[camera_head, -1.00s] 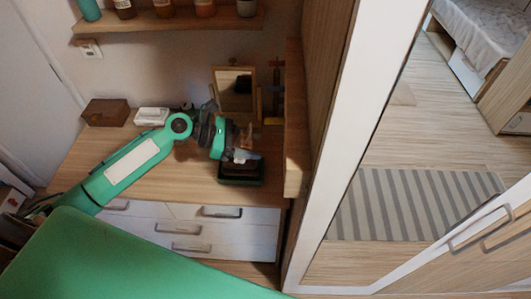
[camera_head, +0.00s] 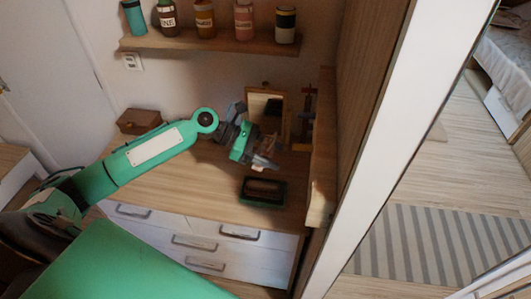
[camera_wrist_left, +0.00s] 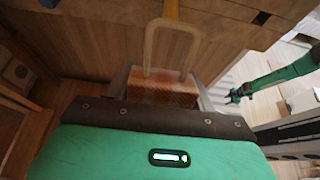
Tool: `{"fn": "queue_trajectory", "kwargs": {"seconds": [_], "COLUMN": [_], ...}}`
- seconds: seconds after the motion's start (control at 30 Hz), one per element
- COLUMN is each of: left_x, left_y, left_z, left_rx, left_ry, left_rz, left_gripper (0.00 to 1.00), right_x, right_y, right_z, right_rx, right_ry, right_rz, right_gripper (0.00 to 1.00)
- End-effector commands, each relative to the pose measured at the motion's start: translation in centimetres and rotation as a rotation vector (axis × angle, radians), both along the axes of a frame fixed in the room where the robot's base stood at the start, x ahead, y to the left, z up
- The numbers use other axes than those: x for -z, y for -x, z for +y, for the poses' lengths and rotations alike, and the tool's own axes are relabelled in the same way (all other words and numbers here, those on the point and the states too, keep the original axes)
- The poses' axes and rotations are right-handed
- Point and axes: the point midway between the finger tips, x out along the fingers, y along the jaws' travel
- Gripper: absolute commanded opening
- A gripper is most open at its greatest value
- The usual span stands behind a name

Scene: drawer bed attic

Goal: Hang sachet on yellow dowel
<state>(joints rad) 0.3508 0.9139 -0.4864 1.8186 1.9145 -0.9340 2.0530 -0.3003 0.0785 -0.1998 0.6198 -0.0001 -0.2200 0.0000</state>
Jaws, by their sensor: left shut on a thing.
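My left gripper (camera_head: 268,164) is raised above the desk, above and behind the dark tray (camera_head: 263,192). In the left wrist view its jaws (camera_wrist_left: 165,92) are shut on the sachet (camera_wrist_left: 160,86), an orange-brown block under a sheer mesh. A pale loop (camera_wrist_left: 171,48) stands out from the sachet, away from the wrist. A yellow dowel (camera_wrist_left: 171,9) shows at the top of that view, in line with the loop's far end. I cannot tell whether they touch. In the head view the sachet is too small to make out. My right gripper is not seen in the head view.
A framed mirror (camera_head: 265,112) and a wooden stand (camera_head: 306,110) stand behind the gripper. A wooden side panel (camera_head: 322,165) closes the desk's right. Bottles line a shelf (camera_head: 200,42) above. A green arm (camera_wrist_left: 285,77) in the wrist view may be a reflection.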

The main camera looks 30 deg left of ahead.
Motion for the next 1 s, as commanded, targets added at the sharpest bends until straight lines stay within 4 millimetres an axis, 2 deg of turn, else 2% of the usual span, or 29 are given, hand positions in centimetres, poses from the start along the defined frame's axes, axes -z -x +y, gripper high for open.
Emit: {"fn": "queue_trajectory", "kwargs": {"seconds": [0.93, 1.0], "left_x": [0.5, 0.3], "left_y": [-1.6, -1.7], "left_z": [-5.6, -5.9], "left_rx": [0.001, 0.001], "left_ry": [0.001, 0.002], "left_rz": [-0.002, 0.001], "left_gripper": [0.29, 0.29], "right_x": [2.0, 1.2], "right_y": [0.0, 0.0], "right_z": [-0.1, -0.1], "right_rx": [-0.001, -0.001], "right_ry": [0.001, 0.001], "right_rz": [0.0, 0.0], "right_gripper": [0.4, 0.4]}}
